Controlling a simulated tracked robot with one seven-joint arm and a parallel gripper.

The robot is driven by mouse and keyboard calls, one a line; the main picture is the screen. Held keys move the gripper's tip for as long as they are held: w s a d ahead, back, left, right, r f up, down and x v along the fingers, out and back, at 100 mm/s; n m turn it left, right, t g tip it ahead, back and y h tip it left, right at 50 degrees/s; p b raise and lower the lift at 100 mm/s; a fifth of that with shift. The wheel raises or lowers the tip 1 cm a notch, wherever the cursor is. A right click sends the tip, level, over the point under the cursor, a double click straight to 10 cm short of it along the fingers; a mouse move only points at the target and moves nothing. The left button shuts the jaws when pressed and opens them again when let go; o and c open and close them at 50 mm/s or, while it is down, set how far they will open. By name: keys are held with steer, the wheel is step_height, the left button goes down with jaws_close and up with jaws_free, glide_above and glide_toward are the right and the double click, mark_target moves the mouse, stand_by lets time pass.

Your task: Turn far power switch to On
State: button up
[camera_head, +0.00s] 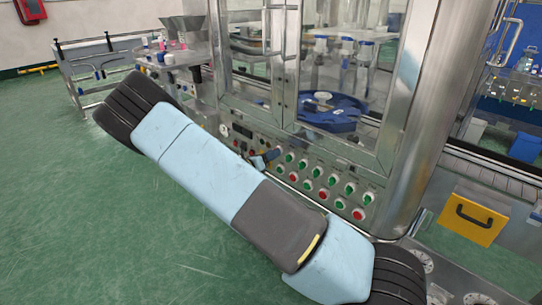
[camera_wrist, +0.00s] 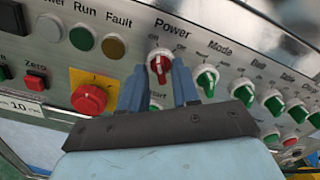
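In the wrist view, a red rotary switch (camera_wrist: 160,63) sits under the "Power" label on the steel panel. Its handle looks close to upright; the small position labels beside it are too blurred to read surely. My gripper (camera_wrist: 158,70) has its two blue fingers apart, one on each side of the red switch. A gap shows between the fingers and the switch, and I cannot tell any contact. In the head view, my gripper (camera_head: 268,157) is at the panel's left part, and its fingers hide the switch there.
Green selector switches (camera_wrist: 206,80) run to the right of Power. A red emergency knob on yellow (camera_wrist: 90,98) is just left of my fingers. Run (camera_wrist: 82,38) and Fault (camera_wrist: 113,47) lamps are above left. A glass-doored machine cabinet (camera_head: 340,65) rises above the panel.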

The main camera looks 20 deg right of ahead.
jaws_close()
stand_by(0.4)
steer(key=m, duration=1.1)
steer(key=shift+a+m, duration=0.1)
steer(key=shift+m, duration=0.5)
steer(key=shift+f, duration=0.1)
steer(key=shift+o, duration=0.7)
jaws_free()
